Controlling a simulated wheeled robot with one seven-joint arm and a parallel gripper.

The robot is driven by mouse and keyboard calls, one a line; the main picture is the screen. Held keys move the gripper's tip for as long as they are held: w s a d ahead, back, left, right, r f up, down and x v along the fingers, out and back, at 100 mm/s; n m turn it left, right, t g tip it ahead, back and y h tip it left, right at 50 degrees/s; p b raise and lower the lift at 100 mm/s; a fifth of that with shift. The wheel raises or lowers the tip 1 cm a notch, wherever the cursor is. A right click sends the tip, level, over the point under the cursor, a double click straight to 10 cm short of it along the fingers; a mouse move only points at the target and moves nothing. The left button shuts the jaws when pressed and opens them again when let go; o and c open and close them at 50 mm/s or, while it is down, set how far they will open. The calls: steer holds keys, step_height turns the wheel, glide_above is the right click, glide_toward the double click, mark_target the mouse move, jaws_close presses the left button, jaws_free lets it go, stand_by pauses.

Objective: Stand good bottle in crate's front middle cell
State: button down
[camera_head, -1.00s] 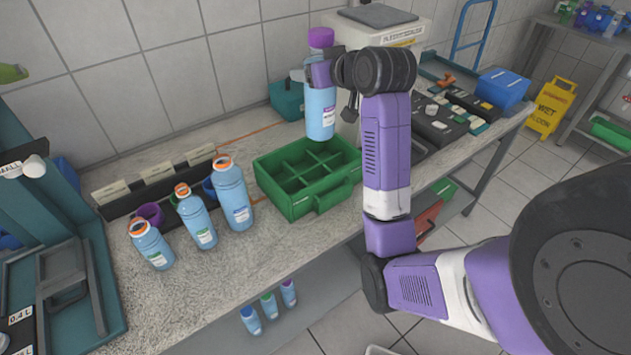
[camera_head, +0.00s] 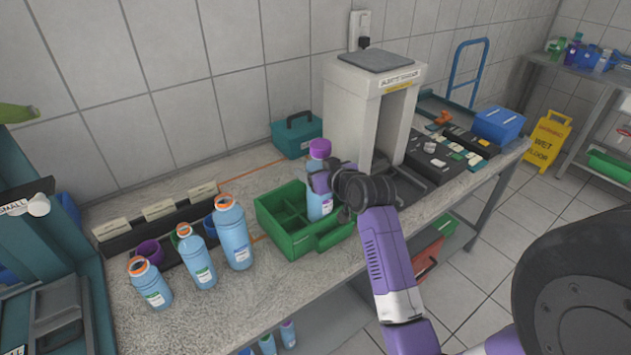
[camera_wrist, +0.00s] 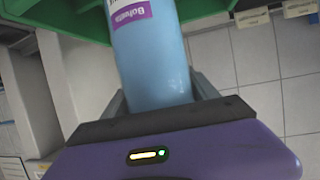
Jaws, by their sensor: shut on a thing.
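The bottle (camera_head: 319,204) is light blue with a purple cap and a white label. In the wrist view the bottle (camera_wrist: 150,55) lies between the fingers, beside the green crate wall (camera_wrist: 55,12).
Several open blue bottles with orange rims (camera_head: 233,232) stand left of the crate. A white machine (camera_head: 362,100) stands behind it to the right, with a dark parts tray (camera_head: 445,150) beyond. A teal box (camera_head: 296,135) sits behind. The counter in front of the crate is clear.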

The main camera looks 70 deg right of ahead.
steer(key=shift+f, duration=2.15)
steer(key=shift+c, duration=1.1)
jaws_free()
steer(key=shift+f, duration=0.15)
